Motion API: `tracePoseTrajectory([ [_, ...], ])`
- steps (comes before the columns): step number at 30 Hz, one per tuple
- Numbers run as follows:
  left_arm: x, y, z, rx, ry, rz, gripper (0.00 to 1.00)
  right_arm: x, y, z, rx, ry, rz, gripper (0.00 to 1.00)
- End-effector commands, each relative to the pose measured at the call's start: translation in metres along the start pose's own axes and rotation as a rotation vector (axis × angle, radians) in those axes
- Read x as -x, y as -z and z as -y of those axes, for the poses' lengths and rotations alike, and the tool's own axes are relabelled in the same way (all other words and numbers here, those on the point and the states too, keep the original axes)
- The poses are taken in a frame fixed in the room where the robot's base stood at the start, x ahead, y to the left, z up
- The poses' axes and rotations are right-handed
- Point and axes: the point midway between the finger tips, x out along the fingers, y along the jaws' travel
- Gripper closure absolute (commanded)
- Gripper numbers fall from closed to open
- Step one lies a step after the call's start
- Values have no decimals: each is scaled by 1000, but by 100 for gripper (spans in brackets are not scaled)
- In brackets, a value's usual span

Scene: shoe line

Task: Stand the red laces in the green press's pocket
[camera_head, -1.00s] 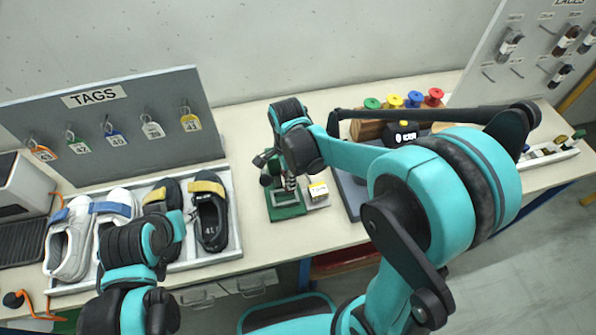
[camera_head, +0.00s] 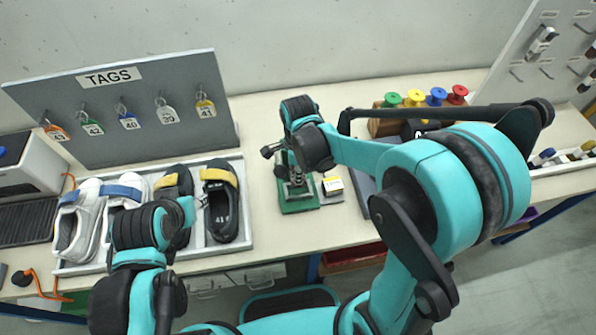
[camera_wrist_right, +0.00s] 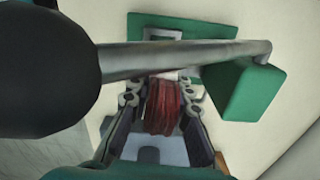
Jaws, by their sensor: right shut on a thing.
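The green press (camera_head: 300,207) stands on the table in the middle of the head view, partly hidden by my right arm. In the right wrist view its green parts (camera_wrist_right: 240,92) and a grey lever bar with a black knob cross close to the camera. My right gripper (camera_wrist_right: 160,92) is shut on the red laces (camera_wrist_right: 161,110), a dark red bundle between the two fingers. The laces are over the press area; the pocket is hidden, so I cannot tell whether they touch it. My left arm is at the lower left; its fingers do not show.
A white tray (camera_head: 240,246) of shoes is to the left, under the TAGS board (camera_head: 140,125). Coloured spools (camera_head: 437,97) stand at the back right. Bare table lies in front of the press.

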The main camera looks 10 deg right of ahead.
Motion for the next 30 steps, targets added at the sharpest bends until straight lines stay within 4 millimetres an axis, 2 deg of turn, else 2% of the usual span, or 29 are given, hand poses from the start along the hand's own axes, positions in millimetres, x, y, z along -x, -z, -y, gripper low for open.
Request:
tracePoseTrajectory([
  [15,-28,-20,0,0,0,0,60,-40,0,0,0,0,0,100],
  [21,-32,-23,0,0,0,0,60,-47,0,0,0,0,0,100],
  [29,-32,-23,0,0,0,0,60,-47,0,0,0,0,0,100],
  [30,-32,-23,0,0,0,0,60,-47,0,0,0,0,0,79],
])
